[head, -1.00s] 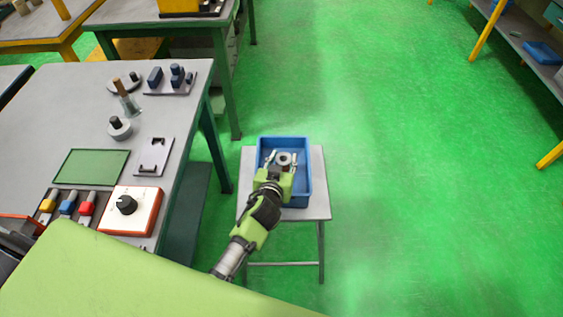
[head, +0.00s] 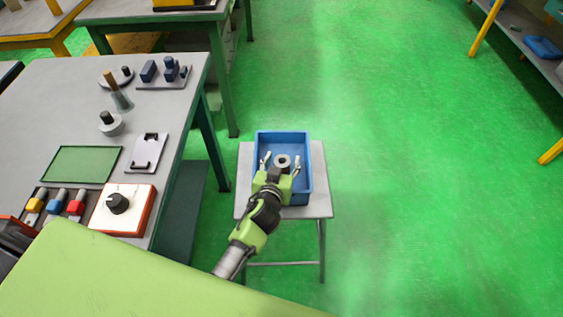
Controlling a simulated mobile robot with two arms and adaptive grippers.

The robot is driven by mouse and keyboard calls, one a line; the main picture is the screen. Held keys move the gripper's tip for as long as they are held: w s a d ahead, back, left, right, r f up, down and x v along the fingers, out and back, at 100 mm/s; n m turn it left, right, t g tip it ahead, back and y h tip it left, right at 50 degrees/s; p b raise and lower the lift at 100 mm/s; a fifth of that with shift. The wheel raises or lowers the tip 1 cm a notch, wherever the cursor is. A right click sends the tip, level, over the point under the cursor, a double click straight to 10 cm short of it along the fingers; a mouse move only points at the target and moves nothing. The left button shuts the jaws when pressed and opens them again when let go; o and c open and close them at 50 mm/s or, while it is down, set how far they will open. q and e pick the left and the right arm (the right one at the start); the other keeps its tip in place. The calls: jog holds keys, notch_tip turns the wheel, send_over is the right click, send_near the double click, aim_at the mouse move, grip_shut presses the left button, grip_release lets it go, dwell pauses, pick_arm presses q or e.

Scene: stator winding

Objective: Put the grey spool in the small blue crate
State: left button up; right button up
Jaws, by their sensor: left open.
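The small blue crate (head: 305,174) stands on a small grey table. The grey spool (head: 283,157), a ring shape with a dark hole, shows inside the crate's outline, near its middle. My left gripper (head: 281,163) is over the crate with its fingers spread wide, one on each side of the spool and apart from it. Whether the spool rests on the crate's floor is hard to tell from this angle. My right gripper is not in view.
The small grey table (head: 322,190) has little free room around the crate. A workbench (head: 50,110) at left holds a green mat (head: 82,164), a control box with a black knob (head: 121,207) and several fixtures. Open green floor lies to the right.

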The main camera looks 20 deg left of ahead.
pick_arm(q)
jog(key=v, duration=1)
jog(key=shift+s+r, duration=0.1)
jog(key=shift+s, duration=0.25)
jog(key=shift+s+d+r, duration=0.1)
jog(key=shift+s+r, duration=0.25)
jog(key=shift+s, duration=0.25)
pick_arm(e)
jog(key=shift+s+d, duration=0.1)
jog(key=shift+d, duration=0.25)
pick_arm(q)
jog(key=shift+f, duration=0.1)
